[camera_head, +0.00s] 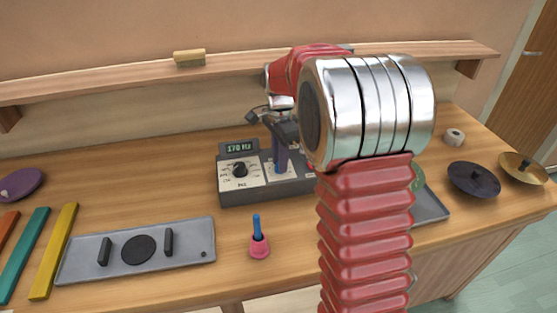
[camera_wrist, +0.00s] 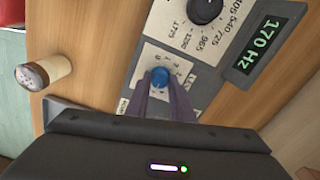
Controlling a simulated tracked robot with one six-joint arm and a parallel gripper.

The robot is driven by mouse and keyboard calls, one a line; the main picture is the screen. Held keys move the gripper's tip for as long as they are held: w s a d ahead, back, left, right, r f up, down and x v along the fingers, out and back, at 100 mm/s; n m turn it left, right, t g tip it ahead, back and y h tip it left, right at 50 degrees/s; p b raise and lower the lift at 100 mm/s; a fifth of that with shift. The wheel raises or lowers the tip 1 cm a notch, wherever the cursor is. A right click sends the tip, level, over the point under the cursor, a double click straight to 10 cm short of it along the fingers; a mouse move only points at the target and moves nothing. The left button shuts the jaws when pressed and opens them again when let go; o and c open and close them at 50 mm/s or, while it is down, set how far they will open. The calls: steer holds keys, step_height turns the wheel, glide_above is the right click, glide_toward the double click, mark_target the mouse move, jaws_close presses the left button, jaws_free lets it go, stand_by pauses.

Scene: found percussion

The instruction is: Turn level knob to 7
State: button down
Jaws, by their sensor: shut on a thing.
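The grey control box (camera_head: 237,190) stands on the wooden bench, with a display (camera_head: 239,148) reading 170 Hz. A black dial (camera_head: 240,170) sits on its left panel; the dial also shows in the wrist view (camera_wrist: 205,9). The level knob (camera_wrist: 160,76) is blue and round, on a white panel with a numbered scale. My gripper (camera_wrist: 166,92) is shut on the level knob, its purple fingers on either side. In the head view my gripper (camera_head: 282,168) reaches down onto the box's right panel. The knob's pointer cannot be made out, and part of the scale is hidden.
A grey tray (camera_head: 190,255) with black parts lies front left, beside coloured bars (camera_head: 56,250). A pink holder (camera_head: 259,246) with a blue stick stands in front of the box. Dark (camera_head: 473,179) and brass (camera_head: 522,168) cymbals are at right. A shelf (camera_head: 130,86) runs behind.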

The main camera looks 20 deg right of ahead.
steer(key=shift+w+r, duration=0.2)
steer(key=c, duration=1.9)
jaws_free()
steer(key=o, duration=0.4)
steer(key=shift+s+f, duration=0.1)
steer(key=shift+f, duration=0.05)
steer(key=shift+c, duration=0.2)
step_height(320, 180, up, 14)
steer(key=shift+f, duration=0.15)
